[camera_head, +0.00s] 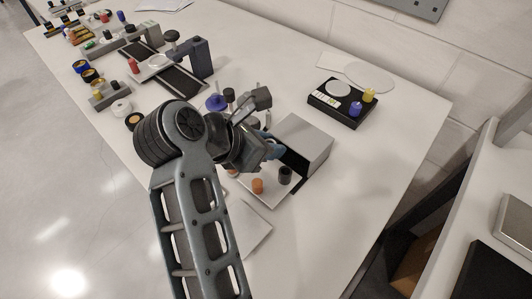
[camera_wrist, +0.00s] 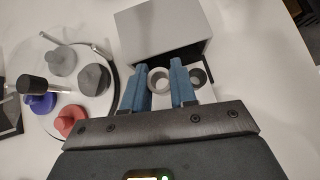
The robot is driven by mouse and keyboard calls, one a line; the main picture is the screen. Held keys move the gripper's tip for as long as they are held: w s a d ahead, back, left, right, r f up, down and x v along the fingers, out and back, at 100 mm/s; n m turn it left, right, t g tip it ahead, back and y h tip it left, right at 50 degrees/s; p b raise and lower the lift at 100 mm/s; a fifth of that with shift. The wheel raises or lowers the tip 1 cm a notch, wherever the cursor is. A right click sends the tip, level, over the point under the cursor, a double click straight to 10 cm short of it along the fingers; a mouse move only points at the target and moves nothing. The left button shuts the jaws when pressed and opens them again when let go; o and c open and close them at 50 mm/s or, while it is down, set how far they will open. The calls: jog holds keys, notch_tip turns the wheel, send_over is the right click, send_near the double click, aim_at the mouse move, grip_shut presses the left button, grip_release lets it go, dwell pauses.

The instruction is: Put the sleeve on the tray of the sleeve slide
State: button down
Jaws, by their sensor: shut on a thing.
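My gripper (camera_wrist: 160,87) is shut on a light grey ring-shaped sleeve (camera_wrist: 160,79), with one blue finger on each side. In the head view my gripper (camera_head: 271,149) is at the open front of a grey box-shaped housing (camera_head: 307,138), taken as the sleeve slide. The housing also shows in the wrist view (camera_wrist: 163,28). A pale tray (camera_head: 270,200) extends from its dark opening. A dark sleeve (camera_head: 285,175) and an orange one (camera_head: 257,186) stand on the tray. The dark one (camera_wrist: 198,76) is just right of my fingers. Whether the held sleeve touches the tray is unclear.
A round plate (camera_wrist: 92,104) with grey, red and blue knobbed pieces lies left of my gripper. A black device (camera_head: 340,110) with yellow and blue pieces stands at the back right. More fixtures crowd the far left. The table (camera_head: 370,180) right of the housing is clear.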

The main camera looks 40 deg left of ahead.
aim_at(266, 167)
jog(key=shift+a+f, duration=0.25)
jog(key=shift+f, duration=0.15)
jog(key=shift+f+p, duration=0.4)
jog(key=shift+f, duration=1.4)
jog(key=shift+f, duration=0.2)
jog(key=c, duration=1.2)
grip_release()
jog(key=shift+r, duration=0.1)
jog(key=shift+r, duration=0.15)
jog(key=b+v, duration=0.1)
jog(key=v, duration=1.1)
jog(key=shift+b, duration=0.3)
